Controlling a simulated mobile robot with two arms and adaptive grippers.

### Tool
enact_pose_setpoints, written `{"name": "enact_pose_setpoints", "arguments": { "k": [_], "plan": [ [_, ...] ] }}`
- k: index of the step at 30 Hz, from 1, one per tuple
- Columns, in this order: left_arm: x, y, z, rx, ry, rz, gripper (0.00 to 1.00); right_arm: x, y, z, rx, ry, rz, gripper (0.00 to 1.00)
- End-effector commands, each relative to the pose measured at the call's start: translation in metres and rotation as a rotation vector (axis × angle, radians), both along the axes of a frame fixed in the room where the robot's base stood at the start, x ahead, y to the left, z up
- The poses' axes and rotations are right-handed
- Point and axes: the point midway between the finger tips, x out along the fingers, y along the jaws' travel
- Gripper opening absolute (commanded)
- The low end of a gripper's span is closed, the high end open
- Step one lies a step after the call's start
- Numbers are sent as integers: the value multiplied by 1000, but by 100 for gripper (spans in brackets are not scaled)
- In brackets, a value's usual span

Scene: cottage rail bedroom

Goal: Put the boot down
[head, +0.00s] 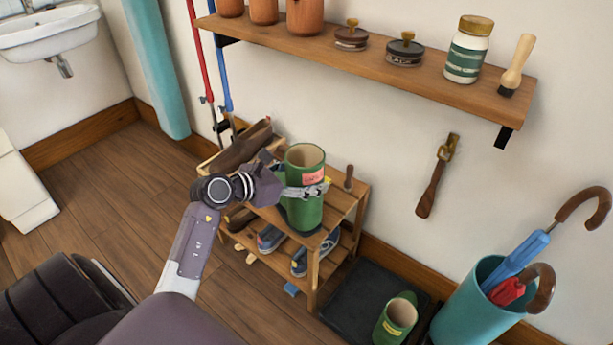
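A tall green boot (307,212) with a pink label and an open top is upright at the wooden shoe rack (340,205). My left gripper (303,190) is shut on the boot at mid-height, its fingers across the boot's side. The boot's lower end overlaps the rack's top shelf in the head view; I cannot tell whether it rests on it. My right gripper is not in view.
Brown shoes (243,148) lie on the rack's top left, with blue shoes (303,262) below. A teal umbrella stand (470,310) is at the lower right. A wall shelf (400,72) with jars runs above. A shoehorn (432,190) hangs on the wall.

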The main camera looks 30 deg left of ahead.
Motion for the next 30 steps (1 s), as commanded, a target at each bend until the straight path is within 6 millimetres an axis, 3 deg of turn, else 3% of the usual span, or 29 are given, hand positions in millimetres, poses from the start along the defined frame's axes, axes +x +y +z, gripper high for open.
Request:
{"name": "enact_pose_setpoints", "arguments": {
  "k": [5,16,20,30],
  "plan": [
    [0,0,-1,0,1,0,86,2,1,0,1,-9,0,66],
    [-1,0,3,0,0,0,86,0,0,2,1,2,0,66],
    [-16,6,8,2,2,1,86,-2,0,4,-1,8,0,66],
    [-75,24,34,2,3,1,86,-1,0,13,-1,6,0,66]
  ]
}}
